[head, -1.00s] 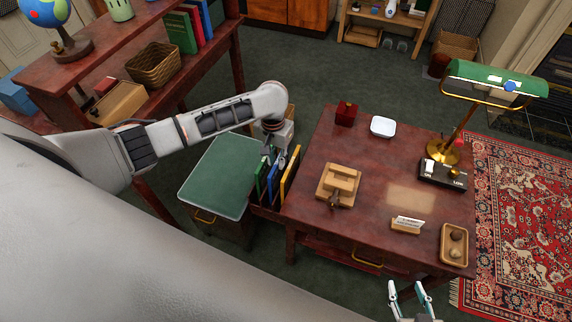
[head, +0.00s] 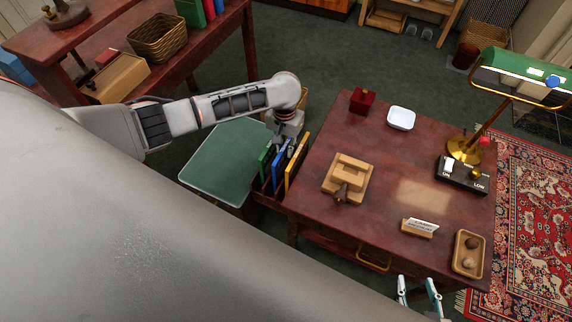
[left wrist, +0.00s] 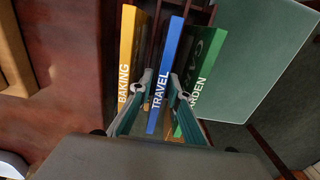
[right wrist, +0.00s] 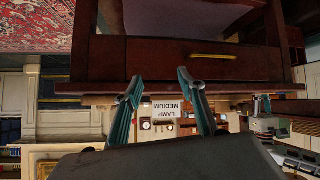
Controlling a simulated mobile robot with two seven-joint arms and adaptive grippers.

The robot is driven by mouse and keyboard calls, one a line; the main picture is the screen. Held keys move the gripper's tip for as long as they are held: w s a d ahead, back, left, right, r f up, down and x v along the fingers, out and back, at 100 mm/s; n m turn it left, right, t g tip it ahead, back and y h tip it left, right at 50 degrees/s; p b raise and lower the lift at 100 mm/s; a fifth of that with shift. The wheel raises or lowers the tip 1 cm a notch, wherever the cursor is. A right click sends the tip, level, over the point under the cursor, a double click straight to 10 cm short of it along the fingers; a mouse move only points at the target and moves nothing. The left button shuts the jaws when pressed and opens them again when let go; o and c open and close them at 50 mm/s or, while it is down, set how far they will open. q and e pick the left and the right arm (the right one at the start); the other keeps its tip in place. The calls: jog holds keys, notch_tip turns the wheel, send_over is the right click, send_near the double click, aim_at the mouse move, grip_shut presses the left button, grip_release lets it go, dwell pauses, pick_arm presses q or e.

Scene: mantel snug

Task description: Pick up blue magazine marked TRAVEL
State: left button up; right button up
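The blue TRAVEL magazine (left wrist: 167,75) stands upright between the yellow BAKING magazine (left wrist: 130,55) and the green GARDEN magazine (left wrist: 202,75) in the left wrist view. In the head view the blue magazine (head: 279,170) is partly hidden below my left gripper (head: 287,147). My left gripper (left wrist: 161,78) is open, with one finger on each side of the blue magazine's lettered spine. I cannot tell whether either finger touches it. My right gripper (head: 418,285) is open and empty at the front edge of the desk; it also shows in the right wrist view (right wrist: 160,79).
The magazines stand in a dark rack (head: 268,200) between a green-topped cabinet (head: 225,160) and the red-brown desk (head: 325,220). On the desk are a wooden block piece (head: 347,178), a red box (head: 362,101), a white dish (head: 400,118) and a green lamp (head: 520,78).

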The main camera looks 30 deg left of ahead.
aim_at(285, 156)
pick_arm(q)
notch_tip(285, 156, down, 4)
jog(key=shift+s+f+b, duration=0.1)
jog(key=shift+f+b, duration=0.05)
jog(key=shift+b, duration=0.65)
jog(key=shift+r, duration=0.2)
grip_shut()
pick_arm(e)
jog(key=shift+s+d+f, duration=0.15)
jog(key=shift+s+f, duration=0.05)
jog(key=shift+f, duration=0.7)
pick_arm(q)
jog(key=shift+r, duration=0.1)
